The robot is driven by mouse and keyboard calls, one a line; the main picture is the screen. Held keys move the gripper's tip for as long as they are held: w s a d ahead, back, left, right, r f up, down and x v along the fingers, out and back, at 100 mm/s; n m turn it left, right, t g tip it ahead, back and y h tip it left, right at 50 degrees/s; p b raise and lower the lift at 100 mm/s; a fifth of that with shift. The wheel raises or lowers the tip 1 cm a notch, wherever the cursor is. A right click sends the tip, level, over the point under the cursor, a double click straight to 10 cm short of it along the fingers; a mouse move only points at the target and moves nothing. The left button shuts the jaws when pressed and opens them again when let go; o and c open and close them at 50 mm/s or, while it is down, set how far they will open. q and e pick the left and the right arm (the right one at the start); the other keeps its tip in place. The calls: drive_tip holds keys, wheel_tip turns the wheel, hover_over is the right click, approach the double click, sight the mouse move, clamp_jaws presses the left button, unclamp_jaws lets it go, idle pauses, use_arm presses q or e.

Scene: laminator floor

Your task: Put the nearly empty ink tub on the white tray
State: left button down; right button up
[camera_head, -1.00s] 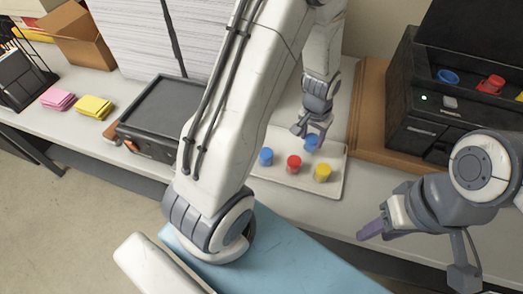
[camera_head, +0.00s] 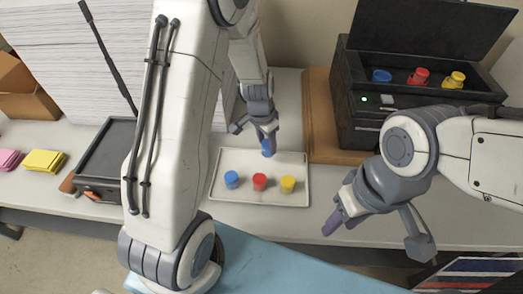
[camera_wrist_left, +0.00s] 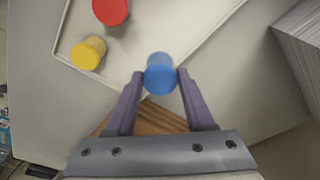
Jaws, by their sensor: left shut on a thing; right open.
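My left gripper (camera_head: 260,132) is shut on a blue ink tub (camera_head: 268,147), one finger on each side of it in the left wrist view (camera_wrist_left: 160,74). The held tub appears over the back edge of the white tray (camera_head: 225,165); its height above the tray is hard to tell. On the tray stand a blue tub (camera_head: 231,180), a red tub (camera_head: 260,182) and a yellow tub (camera_head: 288,184), in a row. How full the held tub is does not show.
A black machine (camera_head: 365,128) with an open lid stands on a brown board (camera_head: 320,110), with blue, red and yellow tubs in its top. Left are a dark flat device (camera_head: 108,155), paper stacks (camera_head: 60,50), and pink (camera_head: 9,159) and yellow pads (camera_head: 43,161).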

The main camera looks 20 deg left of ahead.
sight(262, 154)
use_arm(q)
drive_tip(key=shift+s+a+f, duration=0.2)
drive_tip(key=shift+a+f, duration=0.35)
drive_tip(key=shift+a, duration=0.2)
drive_tip(key=shift+f, duration=1.95)
drive_tip(key=shift+f, duration=0.15)
drive_tip(key=shift+c, duration=1.4)
unclamp_jaws()
